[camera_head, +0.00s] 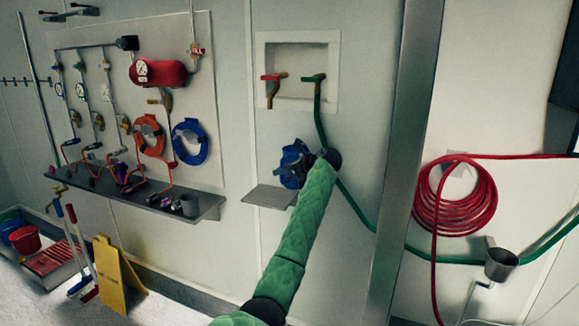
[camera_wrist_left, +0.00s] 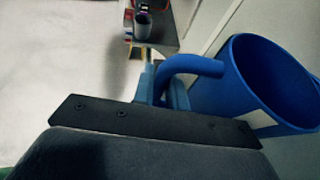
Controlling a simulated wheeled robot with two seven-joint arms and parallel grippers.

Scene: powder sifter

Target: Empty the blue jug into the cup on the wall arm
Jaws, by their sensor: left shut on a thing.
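The blue jug (camera_head: 291,166) is at the wall in the middle of the head view, partly hidden by my left gripper (camera_head: 312,156). In the left wrist view the jug (camera_wrist_left: 218,98) shows its wide open mouth, and its handle (camera_wrist_left: 190,65) lies between the fingers of my left gripper (camera_wrist_left: 172,90), which is shut on it. I cannot make out the contents. The grey cup (camera_head: 500,265) on the wall arm is at the lower right, well apart from the jug. My right gripper is not in view.
A small grey shelf (camera_head: 268,197) is just below the jug. A steel post (camera_head: 405,150) stands between jug and cup. A green hose (camera_head: 355,208) crosses the wall there. A red hose coil (camera_head: 455,195) hangs above the cup. A long shelf (camera_head: 150,198) holds another cup (camera_head: 188,205).

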